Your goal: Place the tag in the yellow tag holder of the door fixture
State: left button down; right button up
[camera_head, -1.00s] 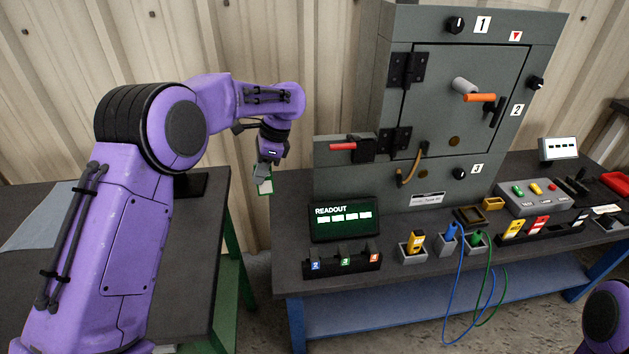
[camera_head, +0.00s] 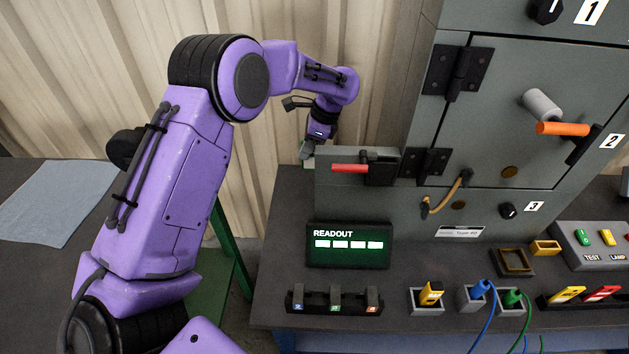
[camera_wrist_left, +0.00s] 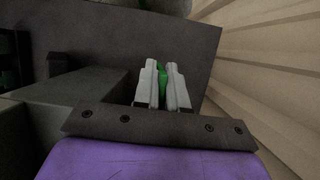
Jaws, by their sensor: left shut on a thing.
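My left gripper (camera_head: 308,152) is at the left end of the grey enclosure, pointing down beside the low side box with the red lever. In the left wrist view its two pale fingers (camera_wrist_left: 163,85) are shut on a thin green-edged piece, the tag (camera_wrist_left: 162,82), seen edge-on. In the head view the tag is mostly hidden by the fingers and the side box. A small yellow open holder (camera_head: 545,248) stands on the bench at the enclosure's foot, far right of the gripper; I cannot tell for certain that it is the tag holder. My right gripper is out of view.
The side box (camera_head: 340,195) with a red lever (camera_head: 350,168) is close to the gripper. The enclosure door (camera_head: 500,110) has an orange handle (camera_head: 563,129). A readout (camera_head: 348,245), a clip rack (camera_head: 334,302) and cabled plugs (camera_head: 481,288) stand along the front.

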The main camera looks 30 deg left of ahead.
pick_arm(q)
notch_tip(320, 180, down, 12)
jog(key=shift+r, duration=0.25)
jog(key=shift+w+f, duration=0.25)
jog(key=shift+f, duration=0.05)
jog(key=shift+s, duration=0.1)
jog(key=c, duration=1.2)
grip_release()
jog(key=shift+f, duration=0.1)
